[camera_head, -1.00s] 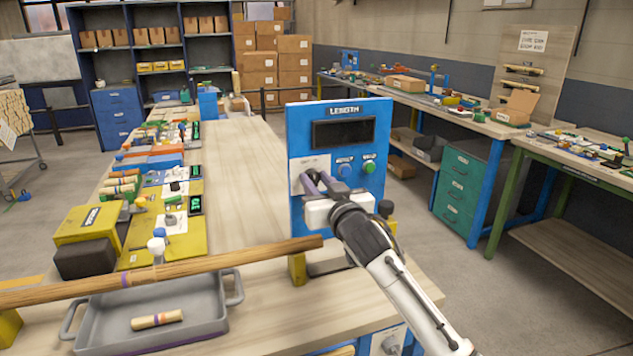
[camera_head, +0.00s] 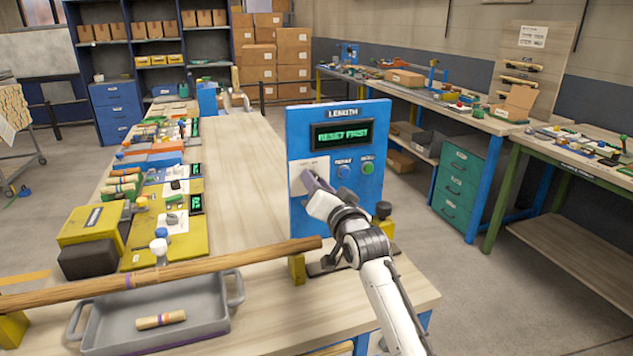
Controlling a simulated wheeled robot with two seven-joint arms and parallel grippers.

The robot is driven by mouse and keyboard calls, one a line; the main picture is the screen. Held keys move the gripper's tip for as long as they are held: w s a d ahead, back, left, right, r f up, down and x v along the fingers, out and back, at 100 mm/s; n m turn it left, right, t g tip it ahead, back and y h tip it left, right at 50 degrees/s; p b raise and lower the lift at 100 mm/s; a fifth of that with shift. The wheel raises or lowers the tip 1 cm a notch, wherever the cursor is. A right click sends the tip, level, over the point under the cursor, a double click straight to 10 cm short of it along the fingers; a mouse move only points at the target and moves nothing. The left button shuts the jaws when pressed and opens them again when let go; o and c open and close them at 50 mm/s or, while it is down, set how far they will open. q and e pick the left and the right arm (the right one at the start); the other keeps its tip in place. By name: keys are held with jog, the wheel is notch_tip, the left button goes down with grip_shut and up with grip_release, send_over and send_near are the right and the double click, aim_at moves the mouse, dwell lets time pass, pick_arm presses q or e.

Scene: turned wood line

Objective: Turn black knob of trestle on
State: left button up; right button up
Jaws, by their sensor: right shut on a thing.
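The blue panel (camera_head: 299,220) headed "LENGTH" stands upright on the wooden bench. Its display (camera_head: 342,135) is lit with green text that seems to say "RESET FIRST". My right gripper (camera_head: 307,178) is at the white plate (camera_head: 295,182) on the panel's left side, with its fingers shut on the black knob, which the fingers hide. A blue button (camera_head: 344,171) and a green button (camera_head: 367,167) sit to the right of the gripper. My left gripper does not show.
A long wooden rod (camera_head: 215,262) lies across the front of the bench on yellow supports. A grey tray (camera_head: 205,318) holding a short wooden piece (camera_head: 161,320) is below it. Yellow fixtures (camera_head: 185,245) stand along the bench's left side. The bench middle (camera_head: 240,165) is clear.

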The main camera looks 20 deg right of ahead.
dwell(0.4)
jog(key=o, duration=1.1)
jog(key=shift+c, duration=0.2)
jog(key=s, duration=1)
jog(key=shift+s+d+b, duration=0.15)
jog(key=shift+d+b, duration=0.05)
jog(key=shift+b, duration=0.25)
